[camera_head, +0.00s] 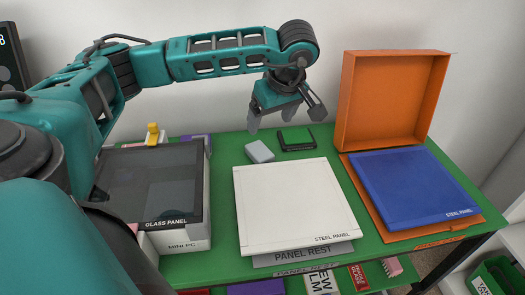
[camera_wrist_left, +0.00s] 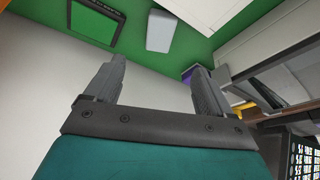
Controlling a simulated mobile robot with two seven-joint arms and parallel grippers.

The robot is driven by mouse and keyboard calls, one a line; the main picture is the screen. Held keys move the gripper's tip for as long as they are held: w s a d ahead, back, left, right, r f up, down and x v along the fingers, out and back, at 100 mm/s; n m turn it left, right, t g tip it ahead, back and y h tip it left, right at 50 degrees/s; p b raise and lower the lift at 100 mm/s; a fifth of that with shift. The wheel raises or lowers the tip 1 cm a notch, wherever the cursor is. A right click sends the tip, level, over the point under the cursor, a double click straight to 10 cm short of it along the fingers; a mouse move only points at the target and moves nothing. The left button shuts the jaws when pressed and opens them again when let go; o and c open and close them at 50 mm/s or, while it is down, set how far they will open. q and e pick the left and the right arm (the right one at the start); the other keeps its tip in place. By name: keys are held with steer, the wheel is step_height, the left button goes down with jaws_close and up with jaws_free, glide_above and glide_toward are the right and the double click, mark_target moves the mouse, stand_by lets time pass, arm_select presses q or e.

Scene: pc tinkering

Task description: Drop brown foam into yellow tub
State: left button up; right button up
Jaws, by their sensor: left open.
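My left gripper (camera_head: 285,119) is open, its fingers apart over the back edge of the green table. In the left wrist view my left gripper (camera_wrist_left: 159,66) has nothing between its fingers. I cannot make out a brown foam piece in either view. No yellow tub shows clearly; a small yellow item (camera_head: 153,133) stands at the back left, behind the mini PC. My right gripper is not in view.
A white steel panel (camera_head: 293,200), a blue steel panel (camera_head: 415,185), an open orange case (camera_head: 392,100) and the glass-topped mini PC (camera_head: 178,240) fill much of the green table.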

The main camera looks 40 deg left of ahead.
arm_select(q)
steer(key=b, duration=0.2)
glide_above(260, 150)
steer(key=s+d, duration=0.1)
steer(key=d, duration=0.1)
step_height(260, 150, down, 7)
steer(key=shift+s+d+f, duration=0.15)
steer(key=shift+f, duration=0.05)
steer(key=x, duration=0.2)
steer(key=b+x, duration=0.1)
steer(key=x, duration=0.2)
steer(key=shift+w+f, duration=0.1)
steer(key=shift+w, duration=0.15)
steer(key=shift+c, duration=0.4)
steer(key=c, duration=1.1)
steer(key=shift+c, duration=0.2)
